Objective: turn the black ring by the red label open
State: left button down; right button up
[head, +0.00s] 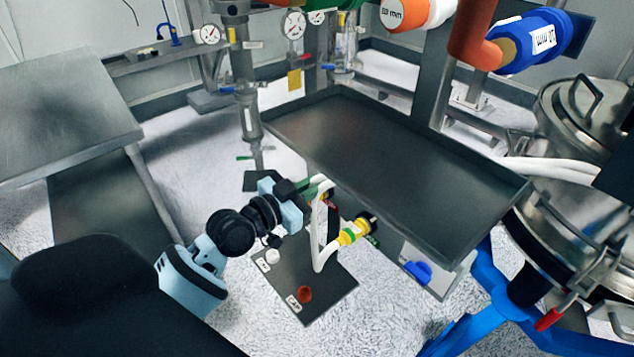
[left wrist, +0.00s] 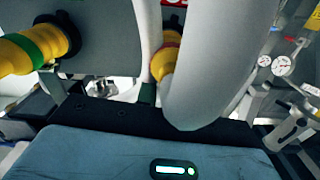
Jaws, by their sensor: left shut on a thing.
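My left gripper (head: 303,191), light blue with black fingers, reaches in from the left to the white hoses (head: 318,225). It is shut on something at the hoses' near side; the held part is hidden. A yellow fitting with a green band (head: 347,237) ends in a black ring (head: 367,221), right of the gripper and apart from it. In the left wrist view the black ring by the green band (left wrist: 66,36) is at upper left. A yellow fitting with a red band (left wrist: 170,42) shows between the hoses (left wrist: 208,70); its ring is hidden. My right gripper is out of view.
A dark plate (head: 332,292) with a red knob (head: 305,294) lies under the hoses. A large grey tray (head: 395,160) stands behind them. A steel vessel (head: 580,130) and blue frame (head: 487,300) are at right.

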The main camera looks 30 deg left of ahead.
pick_arm(q)
jog(key=n, duration=0.2)
jog(key=a+n+p, duration=0.1)
jog(key=shift+w+r+n, duration=0.1)
jog(key=shift+w+n, duration=0.1)
jog(key=shift+n, duration=0.2)
jog(key=shift+w+a+f+n, duration=0.15)
jog(key=shift+a+n, duration=0.1)
jog(key=shift+n, duration=0.7)
jog(key=shift+a+f+n, duration=0.15)
jog(key=shift+a+n, duration=0.1)
jog(key=shift+n, duration=0.7)
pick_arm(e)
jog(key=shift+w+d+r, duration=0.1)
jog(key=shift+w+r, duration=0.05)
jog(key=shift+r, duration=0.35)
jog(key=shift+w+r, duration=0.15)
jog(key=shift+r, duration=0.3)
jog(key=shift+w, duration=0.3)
pick_arm(q)
jog(key=c, duration=1.5)
grip_release()
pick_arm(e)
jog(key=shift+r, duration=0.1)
